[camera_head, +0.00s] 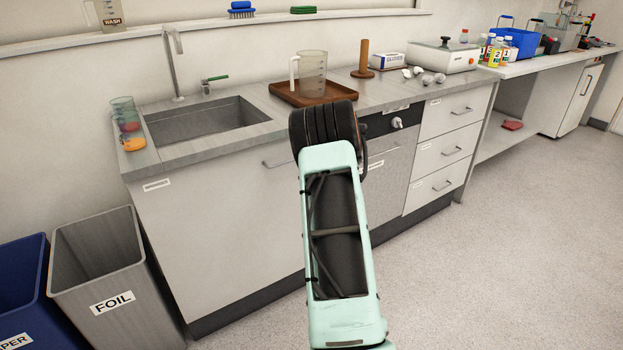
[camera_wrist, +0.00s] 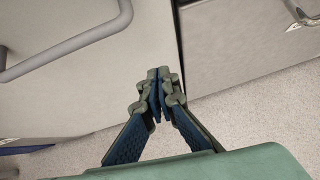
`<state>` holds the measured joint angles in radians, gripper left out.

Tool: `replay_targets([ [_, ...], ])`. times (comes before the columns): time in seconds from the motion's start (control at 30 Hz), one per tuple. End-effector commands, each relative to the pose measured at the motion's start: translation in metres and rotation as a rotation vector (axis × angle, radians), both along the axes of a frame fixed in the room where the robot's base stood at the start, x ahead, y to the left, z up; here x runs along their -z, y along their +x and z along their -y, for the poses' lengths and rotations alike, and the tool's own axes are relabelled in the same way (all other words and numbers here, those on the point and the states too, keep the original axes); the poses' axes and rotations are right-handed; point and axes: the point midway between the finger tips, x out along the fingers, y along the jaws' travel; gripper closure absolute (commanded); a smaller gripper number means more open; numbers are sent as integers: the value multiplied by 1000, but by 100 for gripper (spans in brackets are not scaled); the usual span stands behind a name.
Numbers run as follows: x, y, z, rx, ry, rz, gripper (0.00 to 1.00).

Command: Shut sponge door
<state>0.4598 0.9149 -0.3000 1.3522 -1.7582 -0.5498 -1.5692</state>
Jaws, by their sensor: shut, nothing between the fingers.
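The pale sink cabinet door (camera_head: 225,225) stands below the sink, with a bar handle near its upper right and a small label at its upper left, too small to read. It looks flush with the cabinet front, though my arm hides its right edge. In the wrist view, a pale door panel (camera_wrist: 85,95) with a curved bar handle (camera_wrist: 70,45) fills the left side, and a dark gap runs along its right edge. My gripper (camera_wrist: 158,75) is shut and empty in front of the panel's lower right corner; I cannot tell whether it touches. My arm hides it in the head view.
A foil bin (camera_head: 100,265) and a blue bin (camera_head: 20,290) stand at the left. A drawer unit (camera_head: 440,155) stands right of my arm. A brown tray (camera_head: 285,94) with a jug (camera_head: 313,75) sits on the counter. The floor at right is mostly clear.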

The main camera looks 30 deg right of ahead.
Motion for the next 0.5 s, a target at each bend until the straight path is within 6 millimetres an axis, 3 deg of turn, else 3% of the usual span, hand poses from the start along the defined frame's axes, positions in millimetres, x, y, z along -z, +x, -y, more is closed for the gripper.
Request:
replay_targets([
  [0.03, -13, -9, 1, 3, -2, 2, 100],
  [0.23, -43, -41, 1, 4, 1, 1, 100],
  [0.5, -67, -68, 1, 1, 0, -2, 100],
])
